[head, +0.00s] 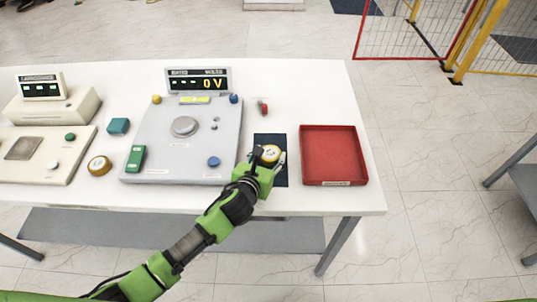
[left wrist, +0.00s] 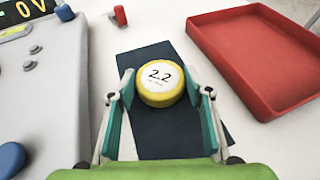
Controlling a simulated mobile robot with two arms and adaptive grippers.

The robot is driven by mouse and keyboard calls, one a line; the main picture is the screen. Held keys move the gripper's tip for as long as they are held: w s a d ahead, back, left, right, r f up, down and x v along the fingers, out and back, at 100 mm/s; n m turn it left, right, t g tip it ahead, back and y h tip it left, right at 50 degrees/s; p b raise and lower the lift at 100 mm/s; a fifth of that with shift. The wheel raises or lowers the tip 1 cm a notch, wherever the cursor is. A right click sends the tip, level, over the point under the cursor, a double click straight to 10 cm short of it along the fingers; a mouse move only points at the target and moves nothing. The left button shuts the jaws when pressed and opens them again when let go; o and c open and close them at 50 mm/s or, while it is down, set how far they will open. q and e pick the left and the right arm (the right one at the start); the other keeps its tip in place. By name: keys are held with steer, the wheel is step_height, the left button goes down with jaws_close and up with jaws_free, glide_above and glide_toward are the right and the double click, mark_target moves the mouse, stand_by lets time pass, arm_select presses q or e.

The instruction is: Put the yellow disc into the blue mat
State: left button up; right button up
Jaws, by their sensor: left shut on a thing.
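The yellow disc (head: 271,154) has a white top, and the left wrist view shows it (left wrist: 160,84) marked "2.2". My left gripper (head: 269,160) is shut on the disc, with one finger on each side of it. The disc is over the dark blue mat (head: 281,180), which lies between the grey panel and the red tray; the mat also shows in the left wrist view (left wrist: 170,142). I cannot tell whether the disc touches the mat. My right gripper is not in view.
The red tray (head: 334,181) stands just right of the mat. The grey panel (head: 170,145) with a "0 V" display (head: 199,80) is to the left. A small red part (head: 263,107) lies behind the mat.

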arm_select(q)
steer(key=o, duration=0.9)
steer(key=shift+f, duration=0.15)
steer(key=o, duration=0.4)
steer(key=shift+o, duration=0.2)
steer(key=v, duration=1.2)
steer(key=shift+b, duration=0.4)
